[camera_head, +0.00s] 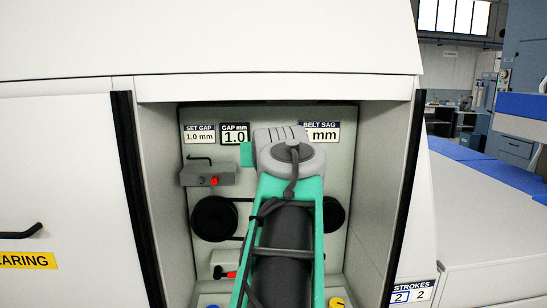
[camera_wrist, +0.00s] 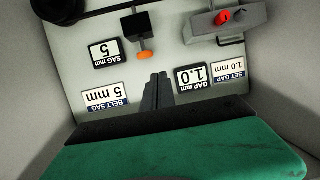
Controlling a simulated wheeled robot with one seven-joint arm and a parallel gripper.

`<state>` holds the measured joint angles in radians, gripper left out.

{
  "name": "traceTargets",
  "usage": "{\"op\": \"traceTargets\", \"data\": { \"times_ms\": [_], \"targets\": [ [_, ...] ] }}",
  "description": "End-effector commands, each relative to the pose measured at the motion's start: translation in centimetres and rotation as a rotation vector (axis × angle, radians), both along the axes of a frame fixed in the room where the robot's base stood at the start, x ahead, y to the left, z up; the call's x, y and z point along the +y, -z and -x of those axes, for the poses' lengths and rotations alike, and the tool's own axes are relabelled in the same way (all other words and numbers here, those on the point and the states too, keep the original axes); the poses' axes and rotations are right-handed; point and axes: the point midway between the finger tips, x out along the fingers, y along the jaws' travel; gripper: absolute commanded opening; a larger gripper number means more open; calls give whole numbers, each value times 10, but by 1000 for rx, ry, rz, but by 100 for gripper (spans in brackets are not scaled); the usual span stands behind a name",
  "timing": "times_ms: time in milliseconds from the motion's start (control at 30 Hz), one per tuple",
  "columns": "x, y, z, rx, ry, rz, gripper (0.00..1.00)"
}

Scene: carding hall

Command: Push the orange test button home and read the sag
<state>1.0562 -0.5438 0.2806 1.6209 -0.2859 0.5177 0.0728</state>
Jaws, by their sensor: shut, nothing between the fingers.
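The orange test button (camera_wrist: 145,56) sits on a black mount on the panel in the wrist view, which shows the panel upside down. The sag display (camera_wrist: 105,53) beside it reads 5 mm. The belt sag plate (camera_wrist: 106,97) reads 5 mm. My gripper (camera_wrist: 159,77) is shut and empty. Its fingertips show just beside the button in the picture, with a small gap; their depth to the panel is unclear. I cannot tell how far in the button is. In the head view my arm hides the button, the sag display and the fingers.
The recess holds a grey box (camera_head: 207,175) with a red knob, dark pulleys (camera_head: 213,218) and a red lever (camera_head: 225,273). The gap display (camera_head: 234,134) and set gap plate (camera_head: 199,134) both read 1.0. Side walls with black edge strips (camera_head: 137,197) bound my arm.

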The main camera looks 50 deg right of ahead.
Motion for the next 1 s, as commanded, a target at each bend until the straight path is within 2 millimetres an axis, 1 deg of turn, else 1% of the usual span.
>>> {"op": "traceTargets", "data": {
  "times_ms": [33,100,133,467,567,667,1000],
  "targets": [
    [-11,-16,13,-19,31,28,0],
    [-17,-29,21,-36,50,52,0],
    [-18,-31,22,-39,53,56,0],
    [-20,-32,20,-39,52,56,0],
    [-26,-30,14,-39,50,54,0],
    [-39,-26,2,-37,49,53,0],
    [-93,-9,-45,-37,50,53,0]
  ]
}}
